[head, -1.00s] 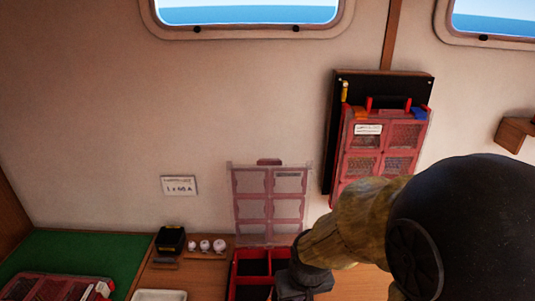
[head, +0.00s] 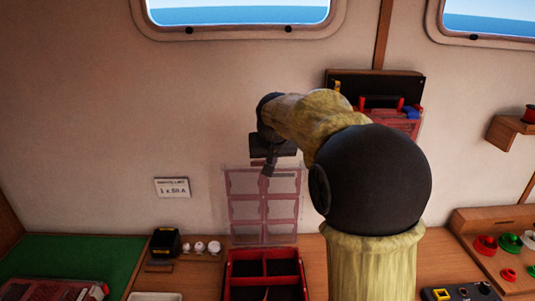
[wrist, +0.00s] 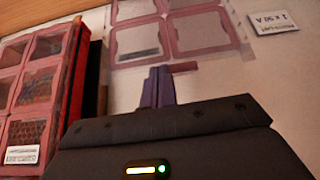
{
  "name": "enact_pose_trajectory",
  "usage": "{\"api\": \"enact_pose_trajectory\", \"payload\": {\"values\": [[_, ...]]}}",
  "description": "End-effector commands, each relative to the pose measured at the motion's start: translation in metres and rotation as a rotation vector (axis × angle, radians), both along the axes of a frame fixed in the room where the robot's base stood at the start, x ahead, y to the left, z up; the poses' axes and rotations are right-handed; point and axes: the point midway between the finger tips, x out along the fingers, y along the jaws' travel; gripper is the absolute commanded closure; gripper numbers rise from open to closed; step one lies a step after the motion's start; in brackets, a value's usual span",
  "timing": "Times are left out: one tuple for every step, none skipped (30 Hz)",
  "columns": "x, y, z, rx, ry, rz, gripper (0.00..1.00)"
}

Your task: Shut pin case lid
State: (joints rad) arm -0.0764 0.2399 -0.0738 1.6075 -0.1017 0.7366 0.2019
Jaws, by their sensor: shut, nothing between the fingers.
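The pin case (head: 265,252) is a red, divided box on the bench, with dark compartments. Its clear lid (head: 236,210) with pink-red panel frames stands open and upright near the wall; it also shows in the wrist view (wrist: 206,32). My gripper (head: 267,174) is at the lid's top edge, above the case, and covers part of that edge. In the wrist view my shut, empty fingers (wrist: 158,84) lie beside the lid's small red tab (wrist: 184,67). I cannot tell whether they touch the lid.
A red case (wrist: 36,80) hangs on a black wall board (head: 345,82) to the right. A small label (head: 172,187) is on the wall at left. A black box (head: 167,241) and white knobs (head: 199,247) stand left of the pin case. Colored spools (head: 486,244) sit at right.

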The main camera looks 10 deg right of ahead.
Motion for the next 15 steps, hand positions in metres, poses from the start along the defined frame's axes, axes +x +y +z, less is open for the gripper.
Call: {"api": "enact_pose_trajectory", "payload": {"values": [[0.014, 0.0, 0.016, -0.002, -0.028, -0.01, 1.0], [0.02, 0.0, 0.025, -0.004, -0.04, -0.017, 1.0], [0.027, -0.001, 0.036, -0.005, -0.057, -0.025, 1.0], [0.031, -0.001, 0.042, -0.006, -0.066, -0.03, 1.0], [0.034, -0.001, 0.048, -0.007, -0.075, -0.034, 1.0], [0.038, -0.001, 0.054, -0.008, -0.084, -0.04, 1.0], [0.039, -0.001, 0.058, -0.009, -0.089, -0.042, 1.0], [0.041, -0.001, 0.06, -0.008, -0.093, -0.045, 1.0], [0.042, -0.001, 0.063, -0.008, -0.096, -0.047, 1.0], [0.042, -0.001, 0.063, -0.008, -0.097, -0.047, 1.0], [0.043, -0.001, 0.064, -0.008, -0.097, -0.048, 1.0], [0.042, -0.001, 0.064, -0.008, -0.097, -0.048, 1.0], [0.042, -0.001, 0.063, -0.008, -0.097, -0.047, 1.0], [0.042, -0.001, 0.063, -0.008, -0.097, -0.047, 1.0], [0.042, -0.001, 0.063, -0.008, -0.097, -0.047, 1.0]]}}
